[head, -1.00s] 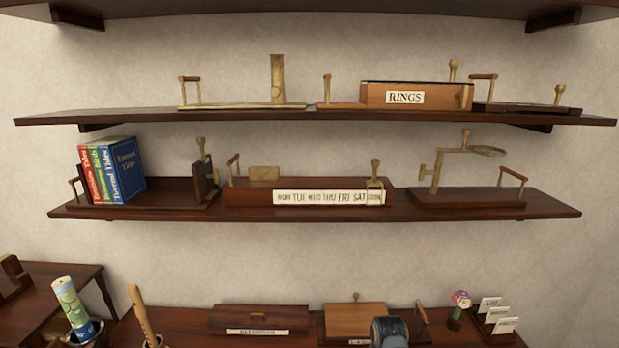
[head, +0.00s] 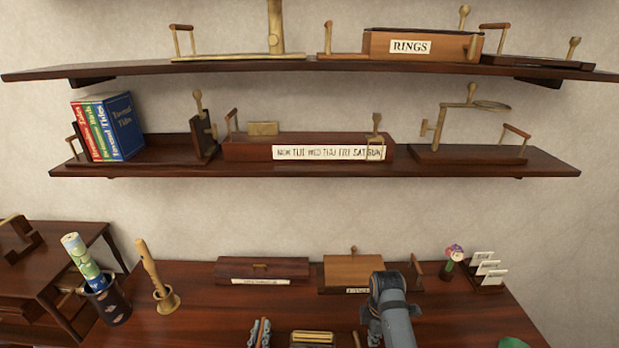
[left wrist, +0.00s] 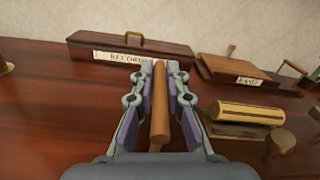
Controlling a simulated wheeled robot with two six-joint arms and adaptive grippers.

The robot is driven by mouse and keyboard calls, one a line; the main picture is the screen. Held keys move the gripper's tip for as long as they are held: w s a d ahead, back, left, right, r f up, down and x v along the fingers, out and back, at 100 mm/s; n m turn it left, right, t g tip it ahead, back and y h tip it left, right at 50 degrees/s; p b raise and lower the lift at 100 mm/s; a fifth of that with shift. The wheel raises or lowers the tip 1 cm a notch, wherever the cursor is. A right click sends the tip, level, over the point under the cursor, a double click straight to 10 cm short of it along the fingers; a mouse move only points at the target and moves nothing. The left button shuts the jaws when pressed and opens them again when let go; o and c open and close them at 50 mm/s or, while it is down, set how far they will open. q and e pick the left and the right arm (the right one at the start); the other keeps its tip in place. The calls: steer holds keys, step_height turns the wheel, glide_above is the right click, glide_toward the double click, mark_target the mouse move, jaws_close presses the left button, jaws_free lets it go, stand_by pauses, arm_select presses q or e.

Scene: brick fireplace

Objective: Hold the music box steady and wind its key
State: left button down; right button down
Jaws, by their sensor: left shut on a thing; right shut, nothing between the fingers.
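My left gripper (head: 259,333) is shut on an upright wooden handle (left wrist: 159,108), which stands between its fingers in the left wrist view. Just right of it is a low thing with a brass cylinder (left wrist: 245,113), apparently the music box; its cylinder also shows at the head view's bottom edge (head: 312,337). A knobbed peg (left wrist: 285,140), perhaps the key, stands at its right. Whether the handle joins the music box is hidden. My right gripper (head: 374,332) is shut and empty, right of the peg, partly covered by its own arm.
Behind are a long dark box (head: 262,269) and a lighter wooden box (head: 352,272). Card holders (head: 488,270) and a flower figure (head: 454,257) stand right. Two loaded shelves hang above.

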steer(key=shift+s+a, duration=0.15)
steer(key=shift+s, duration=0.55)
steer(key=shift+s, duration=0.2)
steer(key=shift+s+d, duration=0.15)
steer(key=shift+d, duration=0.2)
step_height(320, 180, up, 6)
stand_by(0.6)
